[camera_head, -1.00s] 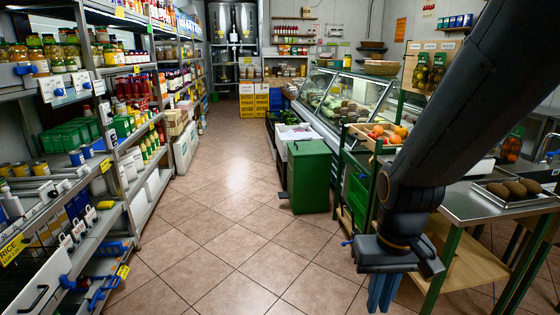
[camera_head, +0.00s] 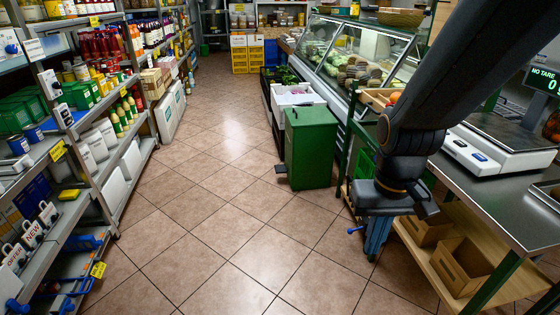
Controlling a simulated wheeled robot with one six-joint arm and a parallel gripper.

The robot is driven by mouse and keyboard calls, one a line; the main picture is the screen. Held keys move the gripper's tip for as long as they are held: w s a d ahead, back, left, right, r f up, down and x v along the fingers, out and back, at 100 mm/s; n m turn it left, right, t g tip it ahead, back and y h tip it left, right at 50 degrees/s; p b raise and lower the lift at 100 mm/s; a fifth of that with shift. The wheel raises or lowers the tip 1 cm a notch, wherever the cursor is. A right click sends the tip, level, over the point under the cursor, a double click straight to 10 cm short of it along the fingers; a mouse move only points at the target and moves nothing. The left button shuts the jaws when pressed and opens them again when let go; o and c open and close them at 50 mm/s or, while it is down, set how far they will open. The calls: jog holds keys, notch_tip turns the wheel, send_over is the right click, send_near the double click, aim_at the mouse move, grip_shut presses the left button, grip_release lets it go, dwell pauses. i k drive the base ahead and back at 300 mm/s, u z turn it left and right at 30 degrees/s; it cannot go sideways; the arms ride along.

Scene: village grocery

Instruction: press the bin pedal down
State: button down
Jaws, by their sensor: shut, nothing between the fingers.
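A green pedal bin (camera_head: 311,150) with a closed lid stands on the tiled floor, right of the middle of the view. Its dark pedal (camera_head: 281,169) sticks out low on the bin's left side, just above the floor. My gripper (camera_head: 374,248) hangs from the dark arm on the right, pointing down. Its blue fingers are shut and empty. In the picture it is to the right of the bin and nearer to me, clear of both bin and pedal. The fingertips are small and partly dark.
A steel-topped table (camera_head: 490,180) with a weighing scale (camera_head: 496,137) is on the right, close to my arm. A white crate (camera_head: 297,97) stands behind the bin. Stocked shelves (camera_head: 75,130) line the left. The floor (camera_head: 200,205) left and in front of the bin is clear.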

aim_at(279, 169)
jog(key=u, duration=0.15)
jog(key=i, duration=2.5)
jog(key=u, duration=0.15)
